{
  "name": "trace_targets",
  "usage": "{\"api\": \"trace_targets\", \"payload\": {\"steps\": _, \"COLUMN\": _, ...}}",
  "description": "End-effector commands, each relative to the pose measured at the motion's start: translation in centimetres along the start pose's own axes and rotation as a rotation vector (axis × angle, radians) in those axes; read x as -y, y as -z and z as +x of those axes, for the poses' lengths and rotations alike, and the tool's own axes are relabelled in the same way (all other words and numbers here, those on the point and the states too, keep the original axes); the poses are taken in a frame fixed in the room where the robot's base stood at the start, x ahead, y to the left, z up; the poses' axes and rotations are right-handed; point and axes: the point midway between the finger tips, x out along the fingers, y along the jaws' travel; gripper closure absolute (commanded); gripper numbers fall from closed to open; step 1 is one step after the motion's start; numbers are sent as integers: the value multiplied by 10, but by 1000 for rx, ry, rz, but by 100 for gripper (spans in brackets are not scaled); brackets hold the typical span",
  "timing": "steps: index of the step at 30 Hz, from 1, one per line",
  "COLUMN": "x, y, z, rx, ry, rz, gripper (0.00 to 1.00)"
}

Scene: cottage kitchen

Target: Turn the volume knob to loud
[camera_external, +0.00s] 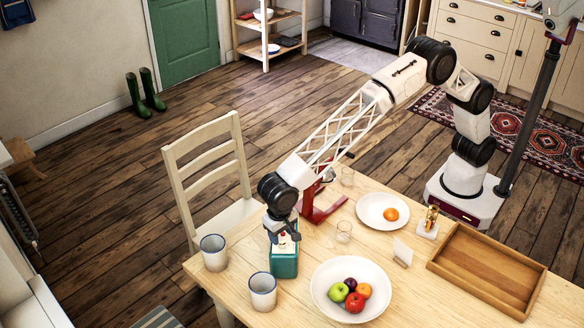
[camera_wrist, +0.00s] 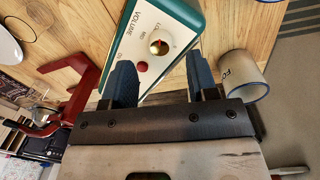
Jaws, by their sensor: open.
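The teal box (camera_external: 284,264) stands on the table, under my gripper (camera_external: 283,238). In the wrist view the box (camera_wrist: 189,14) shows a cream top marked VOLUME, with smaller lettering around a round brass knob (camera_wrist: 160,46). The smaller lettering is hard to read, so I cannot tell the knob's setting for sure. A small red dot (camera_wrist: 142,67) sits beside the knob. My gripper (camera_wrist: 161,70) is open, with its two dark fingers apart over the box top. The knob lies beyond the fingertips in the picture, in line with the gap. I see no contact with it.
Two mugs (camera_external: 213,253) (camera_external: 263,291) stand left of and in front of the box. A red stand (camera_external: 322,208) is behind it. A fruit bowl (camera_external: 327,298) is close on the right. A plate (camera_external: 367,213), a card (camera_external: 402,252) and a wooden tray (camera_external: 446,267) lie farther right.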

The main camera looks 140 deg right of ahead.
Motion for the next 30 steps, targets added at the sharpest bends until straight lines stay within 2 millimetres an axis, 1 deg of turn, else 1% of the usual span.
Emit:
{"api": "trace_targets", "payload": {"steps": 1, "x": 0, "y": 0, "z": -8, "rx": 0, "ry": 2, "rz": 0, "gripper": 47}}
{"api": "trace_targets", "payload": {"steps": 6, "x": 0, "y": 0, "z": -27, "rx": 0, "ry": 2, "rz": 0, "gripper": 47}}
{"api": "trace_targets", "payload": {"steps": 10, "x": 0, "y": 0, "z": -36, "rx": 0, "ry": 2, "rz": 0, "gripper": 47}}
{"api": "trace_targets", "payload": {"steps": 30, "x": -1, "y": -1, "z": -40, "rx": 0, "ry": 2, "rz": -4, "gripper": 47}}
